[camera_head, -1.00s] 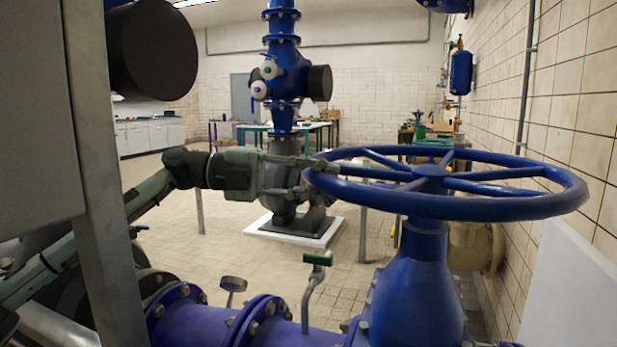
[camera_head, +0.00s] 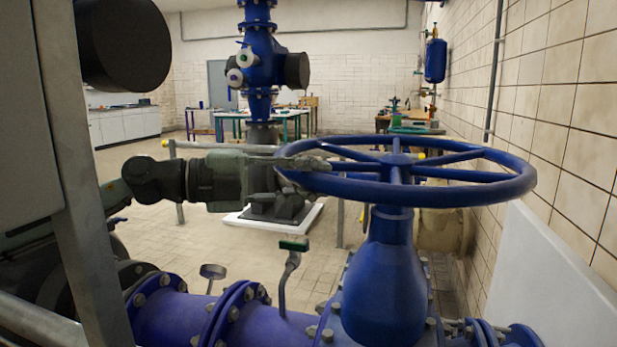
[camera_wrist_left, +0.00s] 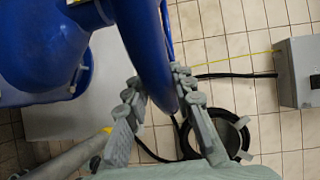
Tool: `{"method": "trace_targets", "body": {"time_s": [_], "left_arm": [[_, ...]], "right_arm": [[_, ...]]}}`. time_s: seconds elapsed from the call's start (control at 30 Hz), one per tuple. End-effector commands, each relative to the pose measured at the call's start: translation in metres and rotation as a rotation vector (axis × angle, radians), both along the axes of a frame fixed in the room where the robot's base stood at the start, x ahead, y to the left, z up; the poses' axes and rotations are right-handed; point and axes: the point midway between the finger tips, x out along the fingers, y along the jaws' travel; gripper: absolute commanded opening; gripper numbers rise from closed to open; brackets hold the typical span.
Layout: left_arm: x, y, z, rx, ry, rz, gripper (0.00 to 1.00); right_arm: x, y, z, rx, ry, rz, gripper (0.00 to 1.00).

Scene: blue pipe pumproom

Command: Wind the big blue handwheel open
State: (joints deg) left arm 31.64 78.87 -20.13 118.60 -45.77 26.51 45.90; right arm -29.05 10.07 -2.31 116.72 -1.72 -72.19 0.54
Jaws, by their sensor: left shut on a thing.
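The big blue handwheel (camera_head: 437,197) lies flat on top of a blue valve body (camera_head: 384,270) in the head view. My left gripper (camera_head: 303,168) comes in from the left and is shut on the wheel's left rim. In the left wrist view the blue rim (camera_wrist_left: 150,60) runs down between the two fingers of the left gripper (camera_wrist_left: 162,92), with a finger on either side. The far fingertips are partly hidden by the rim in the head view. My right gripper is not in view.
A grey post (camera_head: 75,160) stands close on the left. A tiled wall (camera_head: 560,110) and a white panel (camera_head: 550,275) are on the right. A green-handled lever (camera_head: 292,245) and a gauge (camera_head: 212,272) stand on the blue pipe below my arm.

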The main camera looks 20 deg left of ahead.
Motion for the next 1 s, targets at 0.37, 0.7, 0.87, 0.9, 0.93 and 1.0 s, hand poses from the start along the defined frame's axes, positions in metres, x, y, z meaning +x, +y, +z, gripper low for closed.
{"method": "trace_targets", "body": {"time_s": [0.37,0.7,0.87,0.9,0.93,1.0], "left_arm": [[-0.0009,-0.0011,-0.0011,0.000,0.003,-0.005,0.46],[-0.0003,-0.0003,-0.0004,0.000,0.001,-0.002,0.46],[0.0006,0.0009,-0.0006,-0.001,0.001,-0.006,0.46],[0.0013,0.0021,-0.0011,-0.001,0.001,-0.011,0.46],[0.0022,0.0036,-0.0014,-0.002,0.000,-0.016,0.46],[0.0044,0.0076,-0.0018,-0.004,0.001,-0.037,0.46]], "right_arm": [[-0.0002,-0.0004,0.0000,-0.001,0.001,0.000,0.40],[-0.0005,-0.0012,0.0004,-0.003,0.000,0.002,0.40],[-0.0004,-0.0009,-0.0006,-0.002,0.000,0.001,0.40],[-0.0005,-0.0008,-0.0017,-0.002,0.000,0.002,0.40],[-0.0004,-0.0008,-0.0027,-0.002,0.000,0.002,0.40],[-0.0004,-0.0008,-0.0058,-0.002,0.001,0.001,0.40]]}}
